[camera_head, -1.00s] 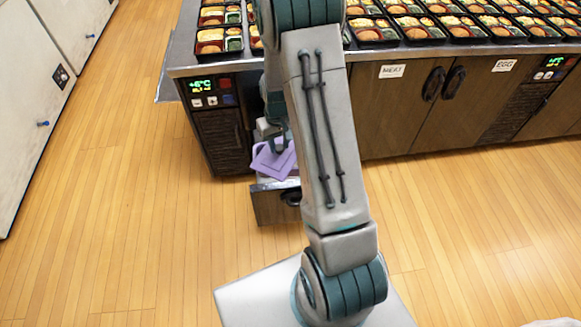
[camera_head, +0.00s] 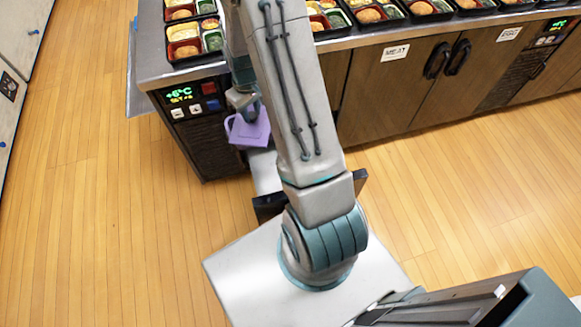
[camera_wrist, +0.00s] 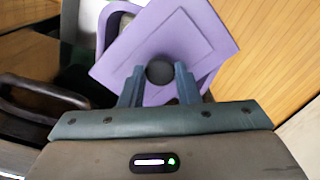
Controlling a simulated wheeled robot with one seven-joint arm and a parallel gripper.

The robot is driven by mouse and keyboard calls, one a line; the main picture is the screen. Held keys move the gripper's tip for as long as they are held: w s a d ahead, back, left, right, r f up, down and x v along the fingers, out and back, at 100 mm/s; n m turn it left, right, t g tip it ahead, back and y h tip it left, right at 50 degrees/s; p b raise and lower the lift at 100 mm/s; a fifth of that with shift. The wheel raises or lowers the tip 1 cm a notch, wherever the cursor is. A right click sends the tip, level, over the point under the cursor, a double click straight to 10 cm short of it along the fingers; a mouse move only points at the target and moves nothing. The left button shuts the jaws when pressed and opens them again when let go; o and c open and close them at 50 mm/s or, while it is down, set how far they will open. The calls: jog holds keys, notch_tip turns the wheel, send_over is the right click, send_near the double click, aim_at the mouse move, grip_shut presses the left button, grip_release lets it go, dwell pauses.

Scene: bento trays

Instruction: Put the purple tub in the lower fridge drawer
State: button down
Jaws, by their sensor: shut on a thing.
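The purple tub (camera_head: 249,130) is held by my gripper (camera_head: 246,104), beside the left end of the counter. In the wrist view the tub's lid (camera_wrist: 165,45) is tilted, and a dark round knob (camera_wrist: 160,72) on it sits between the fingers of my gripper (camera_wrist: 160,80), which are shut on it. The lower fridge drawer (camera_head: 266,176) is pulled out under the counter, just below and right of the tub. My arm hides part of it. I cannot tell whether the tub touches the drawer.
The counter (camera_head: 160,66) carries several bento trays (camera_head: 195,45). A control panel (camera_head: 190,103) is left of the tub. Closed cabinet doors (camera_head: 400,85) with dark handles stand to the right. Wooden floor (camera_head: 90,220) is clear on the left.

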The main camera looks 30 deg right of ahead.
jog(key=s+f+n+b, duration=0.1)
jog(key=f+n+b, duration=0.2)
jog(key=f+n, duration=0.1)
jog(key=d+f+n+b, duration=0.1)
jog(key=f+n+b, duration=0.1)
jog(key=n, duration=0.4)
jog(key=s+d+f+n+b, duration=0.1)
jog(key=f+n+b, duration=0.2)
jog(key=f+n, duration=0.2)
jog(key=shift+s+d+f+b, duration=0.25)
jog(key=shift+s+f+b, duration=0.05)
jog(key=d+f+n+b, duration=0.1)
jog(key=f+n+b, duration=0.9)
jog(key=f, duration=0.9)
jog(key=d+f+n+b, duration=0.2)
jog(key=f+n+b, duration=0.7)
jog(key=f, duration=1)
jog(key=b, duration=0.4)
jog(key=shift+w+d+n, duration=0.2)
jog(key=shift+d+n, duration=0.05)
jog(key=shift+n, duration=0.15)
jog(key=shift+f, duration=0.1)
